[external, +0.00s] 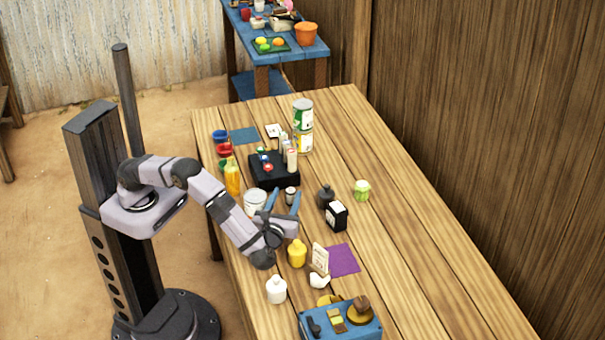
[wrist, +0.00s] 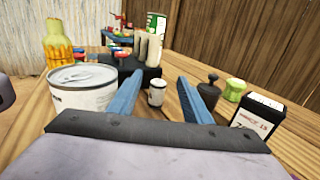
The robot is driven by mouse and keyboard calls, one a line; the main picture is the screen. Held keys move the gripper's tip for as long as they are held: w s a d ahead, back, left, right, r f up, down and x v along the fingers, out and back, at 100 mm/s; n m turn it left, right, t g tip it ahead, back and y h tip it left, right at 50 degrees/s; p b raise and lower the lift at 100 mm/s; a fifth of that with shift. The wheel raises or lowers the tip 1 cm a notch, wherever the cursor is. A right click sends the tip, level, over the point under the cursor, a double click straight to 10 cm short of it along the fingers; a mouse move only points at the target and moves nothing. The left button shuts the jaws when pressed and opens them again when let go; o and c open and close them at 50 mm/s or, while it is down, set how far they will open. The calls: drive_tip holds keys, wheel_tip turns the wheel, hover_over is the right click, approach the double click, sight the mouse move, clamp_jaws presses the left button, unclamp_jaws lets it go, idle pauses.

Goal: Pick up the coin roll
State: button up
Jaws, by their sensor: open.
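My gripper (external: 284,198) is open and empty, low over the table and pointing toward the coin roll. Its fingertips also show in the wrist view (wrist: 160,79). I cannot tell whether the fingers reach beside the roll.
A white can (wrist: 84,88) stands close on the left of my fingers. A black-and-white box (wrist: 257,117) and a dark stamp-like object (wrist: 209,87) are close on the right. A black holder (external: 270,170) with pale sticks stands behind. Free table lies at the far right.

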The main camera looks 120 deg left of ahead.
sight(289, 195)
drive_tip(key=shift+f, duration=0.9)
drive_tip(key=shift+a+f, duration=0.2)
drive_tip(key=shift+f, duration=0.1)
drive_tip(key=shift+x, duration=1.3)
clamp_jaws()
